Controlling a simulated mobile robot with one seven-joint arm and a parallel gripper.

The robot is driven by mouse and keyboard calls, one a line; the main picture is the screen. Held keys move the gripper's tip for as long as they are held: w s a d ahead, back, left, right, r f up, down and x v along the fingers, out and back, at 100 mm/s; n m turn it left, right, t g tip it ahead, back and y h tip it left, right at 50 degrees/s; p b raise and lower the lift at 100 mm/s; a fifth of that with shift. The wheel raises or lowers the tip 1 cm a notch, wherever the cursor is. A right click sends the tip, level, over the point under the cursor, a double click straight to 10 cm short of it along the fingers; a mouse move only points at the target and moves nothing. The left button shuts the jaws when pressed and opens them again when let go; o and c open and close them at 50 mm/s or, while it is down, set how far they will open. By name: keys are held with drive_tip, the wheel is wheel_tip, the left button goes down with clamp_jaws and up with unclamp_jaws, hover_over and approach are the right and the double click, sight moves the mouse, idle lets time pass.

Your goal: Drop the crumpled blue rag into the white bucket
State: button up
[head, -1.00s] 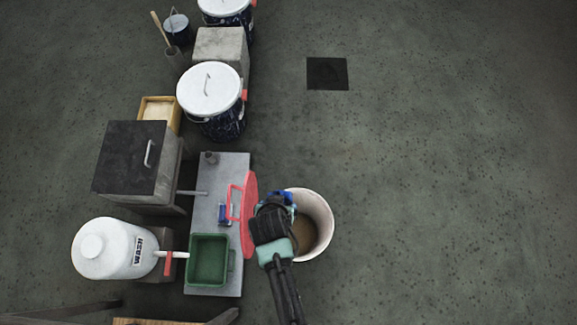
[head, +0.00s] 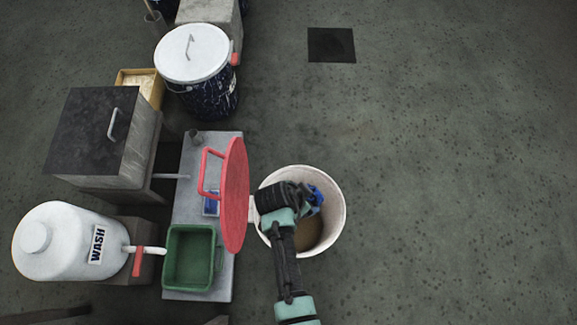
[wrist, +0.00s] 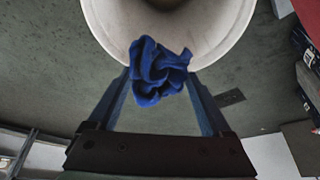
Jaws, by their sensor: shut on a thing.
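The crumpled blue rag (wrist: 157,72) is between my gripper's fingertips (wrist: 160,78) in the wrist view. The fingers are shut on it. In the head view the rag (head: 315,197) shows at the end of my gripper (head: 308,203), over the mouth of the white bucket. The white bucket (head: 338,215) stands on the floor, open at the top, with a brownish inside. Its pale inner wall also shows in the wrist view (wrist: 205,25), beyond the rag. My gripper and wrist hide part of its left rim.
A red round lid with a handle (head: 236,195) stands upright just left of the bucket. A grey bench (head: 215,145) holds a green tub (head: 170,262). A white WASH container (head: 60,245) and a lidded dark blue drum (head: 215,100) are farther left. Floor to the right is clear.

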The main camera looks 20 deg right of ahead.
wheel_tip(320, 180, down, 6)
drive_tip(key=b, duration=0.5)
drive_tip(key=shift+f+b, duration=0.15)
drive_tip(key=shift+b, duration=0.2)
drive_tip(key=o, duration=1)
drive_tip(key=p+v, duration=0.5)
drive_tip(key=v, duration=0.8)
